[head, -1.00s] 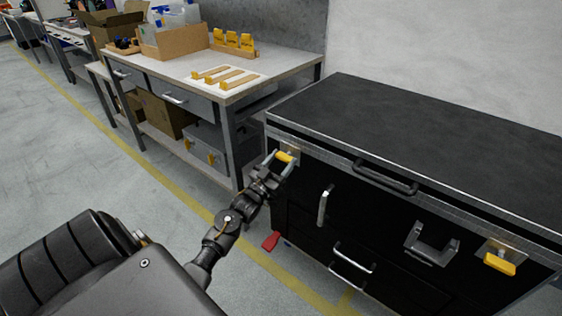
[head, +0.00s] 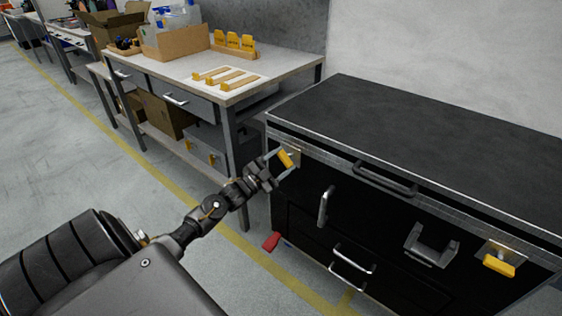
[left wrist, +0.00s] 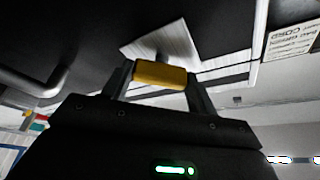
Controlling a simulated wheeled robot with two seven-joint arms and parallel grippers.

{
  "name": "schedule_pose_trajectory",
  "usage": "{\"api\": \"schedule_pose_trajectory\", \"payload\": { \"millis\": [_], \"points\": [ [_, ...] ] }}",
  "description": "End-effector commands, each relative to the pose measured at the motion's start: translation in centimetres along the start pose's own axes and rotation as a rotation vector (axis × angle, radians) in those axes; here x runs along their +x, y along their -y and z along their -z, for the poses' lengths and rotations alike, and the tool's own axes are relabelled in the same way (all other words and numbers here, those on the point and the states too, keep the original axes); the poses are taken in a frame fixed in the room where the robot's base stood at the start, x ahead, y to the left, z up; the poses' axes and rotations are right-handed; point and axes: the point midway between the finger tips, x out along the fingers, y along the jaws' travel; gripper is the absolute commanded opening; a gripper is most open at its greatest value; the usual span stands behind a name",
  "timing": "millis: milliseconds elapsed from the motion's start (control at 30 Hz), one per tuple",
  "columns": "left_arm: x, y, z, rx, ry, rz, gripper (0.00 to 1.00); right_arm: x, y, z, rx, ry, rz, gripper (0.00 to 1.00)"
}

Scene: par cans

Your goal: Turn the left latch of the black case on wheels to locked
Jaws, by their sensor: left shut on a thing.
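The black case on wheels (head: 420,140) stands at the right in the head view. Its left latch (head: 285,158) has a yellow handle on a metal plate at the case's upper left front corner. The handle is tilted in the head view. My left gripper (head: 279,161) is shut on this yellow handle. In the left wrist view the yellow handle (left wrist: 160,75) lies between the two fingers, with the pale latch plate (left wrist: 165,42) behind it. The right latch (head: 499,265), also yellow, sits at the case's right. My right gripper does not show.
A dark lid handle (head: 386,180) and metal drawer handles (head: 352,257) stick out from the case front. A red pedal (head: 271,241) is near the floor at its left. A workbench (head: 150,62) with boxes and yellow pieces stands behind left. Open floor lies in front.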

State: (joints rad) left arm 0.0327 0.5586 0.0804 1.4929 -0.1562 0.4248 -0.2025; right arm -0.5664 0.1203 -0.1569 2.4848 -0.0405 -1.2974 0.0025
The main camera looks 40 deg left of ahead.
Motion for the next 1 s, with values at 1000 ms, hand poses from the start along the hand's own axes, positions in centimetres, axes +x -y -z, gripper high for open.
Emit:
{"api": "schedule_pose_trajectory", "payload": {
  "millis": [1000],
  "points": [
    [0.0, 0.3, 0.1, 0.732, 0.001, -0.307, 0.35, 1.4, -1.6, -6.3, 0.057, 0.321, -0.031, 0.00]
  ]
}}
